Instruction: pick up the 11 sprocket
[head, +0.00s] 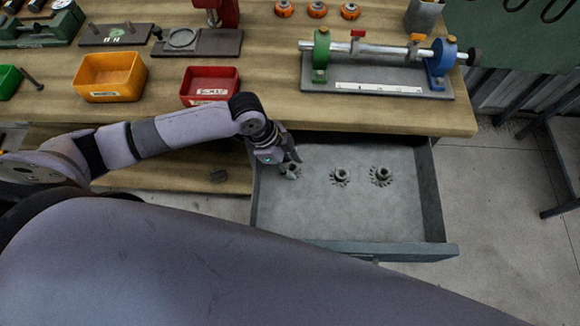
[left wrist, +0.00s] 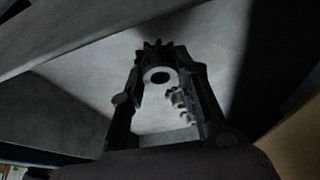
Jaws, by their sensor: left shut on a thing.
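Three grey toothed sprockets are in the open drawer (head: 345,225). The leftmost sprocket (head: 290,173) is at my left gripper (head: 288,164), which is shut on it. In the left wrist view the fingers (left wrist: 165,88) stand on both sides of this sprocket (left wrist: 158,62). Its bore and some teeth show, and the fingers hide part of its rim. I cannot tell whether it touches the drawer floor. The middle sprocket (head: 340,176) and the slightly larger right sprocket (head: 381,175) lie apart on the drawer floor. No number is readable on any of them. My right gripper is not in view.
The workbench (head: 270,70) overhangs the back of the drawer. A yellow bin (head: 109,78), a red bin (head: 209,86) and a shaft fixture (head: 378,85) stand on it. The drawer's front wall (head: 400,250) is nearest me. The drawer's front floor is clear.

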